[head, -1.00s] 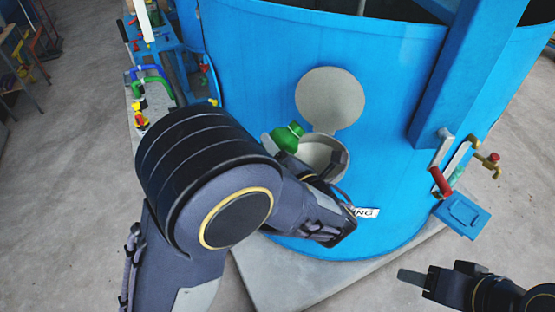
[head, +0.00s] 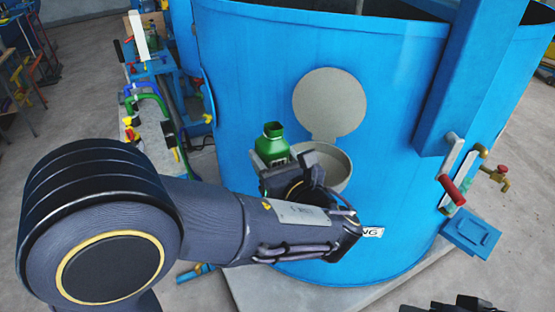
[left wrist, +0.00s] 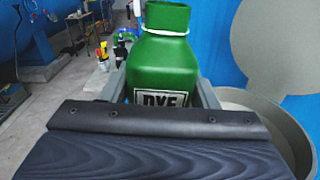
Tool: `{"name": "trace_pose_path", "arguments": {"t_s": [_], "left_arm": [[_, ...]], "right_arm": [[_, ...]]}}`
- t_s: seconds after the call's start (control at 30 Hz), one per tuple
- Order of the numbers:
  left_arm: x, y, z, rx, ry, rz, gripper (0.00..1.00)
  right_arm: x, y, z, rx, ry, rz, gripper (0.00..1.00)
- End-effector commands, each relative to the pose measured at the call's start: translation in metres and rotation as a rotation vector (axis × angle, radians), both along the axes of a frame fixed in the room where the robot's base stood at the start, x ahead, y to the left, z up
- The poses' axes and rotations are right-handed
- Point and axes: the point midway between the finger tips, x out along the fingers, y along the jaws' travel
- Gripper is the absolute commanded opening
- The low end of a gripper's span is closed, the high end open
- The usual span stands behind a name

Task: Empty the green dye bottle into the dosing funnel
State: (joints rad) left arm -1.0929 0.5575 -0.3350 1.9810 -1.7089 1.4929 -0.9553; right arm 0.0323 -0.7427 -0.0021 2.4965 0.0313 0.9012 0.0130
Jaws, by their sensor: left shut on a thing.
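The green dye bottle (head: 272,143) is upright with its open mouth up, just left of the funnel in the head view. My left gripper (head: 274,162) is shut on it. In the left wrist view the bottle (left wrist: 166,60) stands between the fingers (left wrist: 162,92), its "DYE" label partly hidden by the gripper body. The dosing funnel (head: 335,165) is a grey round cup on the blue vessel's wall, partly hidden by my left wrist. Its grey round lid (head: 329,103) stands open above it. The funnel rim (left wrist: 285,130) also shows at the right of the left wrist view. Only a dark piece of my right arm shows at the bottom edge.
The large blue vessel (head: 240,80) fills the middle. At its right are a red-handled lever (head: 452,189), a brass valve (head: 497,174) and a blue bracket (head: 471,233). A bench with coloured pipes and valves (head: 148,100) stands at the left.

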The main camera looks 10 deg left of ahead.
Motion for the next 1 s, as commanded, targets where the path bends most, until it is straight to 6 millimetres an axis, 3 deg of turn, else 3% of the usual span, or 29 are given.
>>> {"name": "trace_pose_path", "arguments": {"t_s": [0.47,0.83,1.0], "left_arm": [[-0.001,0.002,0.000,-0.021,-0.017,-0.001,0.22],[-0.001,0.002,0.028,-0.021,-0.016,-0.002,0.22],[-0.001,0.002,0.031,-0.021,-0.016,-0.002,0.22]], "right_arm": [[0.000,0.000,-0.003,0.000,0.000,0.000,0.52],[0.000,0.000,0.028,0.000,0.000,0.000,0.52],[0.000,0.000,0.032,0.000,0.000,0.000,0.52]]}}
